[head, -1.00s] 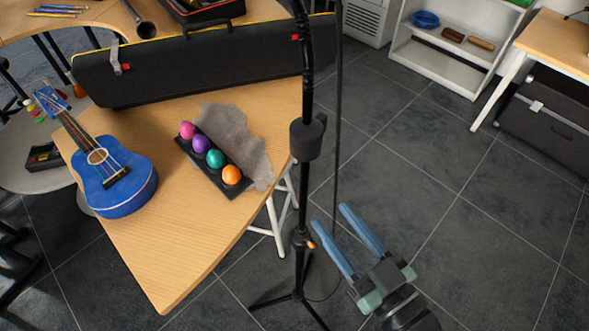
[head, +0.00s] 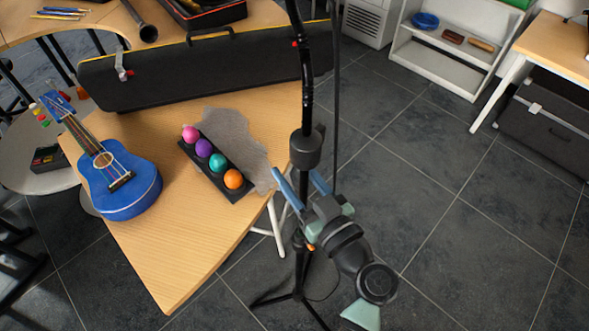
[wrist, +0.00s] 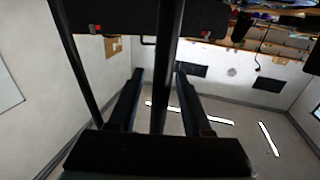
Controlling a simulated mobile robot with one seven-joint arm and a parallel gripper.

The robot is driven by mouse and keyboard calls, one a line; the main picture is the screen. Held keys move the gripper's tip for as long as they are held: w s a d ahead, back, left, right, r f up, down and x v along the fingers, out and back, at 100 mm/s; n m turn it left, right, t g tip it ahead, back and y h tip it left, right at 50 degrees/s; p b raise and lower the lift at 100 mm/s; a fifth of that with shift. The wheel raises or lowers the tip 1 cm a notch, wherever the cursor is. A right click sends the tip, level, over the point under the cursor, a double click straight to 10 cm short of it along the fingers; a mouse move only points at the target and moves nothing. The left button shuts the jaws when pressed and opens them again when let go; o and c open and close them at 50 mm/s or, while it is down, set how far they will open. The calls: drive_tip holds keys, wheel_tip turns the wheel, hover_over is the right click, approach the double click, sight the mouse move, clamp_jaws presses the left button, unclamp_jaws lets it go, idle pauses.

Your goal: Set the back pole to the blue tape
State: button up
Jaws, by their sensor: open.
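A black stand pole (head: 307,85) rises in front of the table, with a thick collar (head: 306,150) partway up and tripod legs (head: 297,297) on the floor. My gripper (head: 296,174) has blue fingers and is open at the pole, just below the collar. In the wrist view the pole (wrist: 168,60) runs between the two fingers (wrist: 158,75), with gaps visible beside it. My gripper hides part of the lower pole in the head view. I cannot make out blue tape on the pole, or a second pole.
A thin black cable (head: 337,100) hangs just right of the pole. The wooden table (head: 165,260) holds a blue ukulele (head: 122,185), a tray of coloured eggs (head: 217,170) and a long black case (head: 200,65). The tiled floor (head: 450,220) to the right is clear.

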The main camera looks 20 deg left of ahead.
clamp_jaws()
idle(1.4)
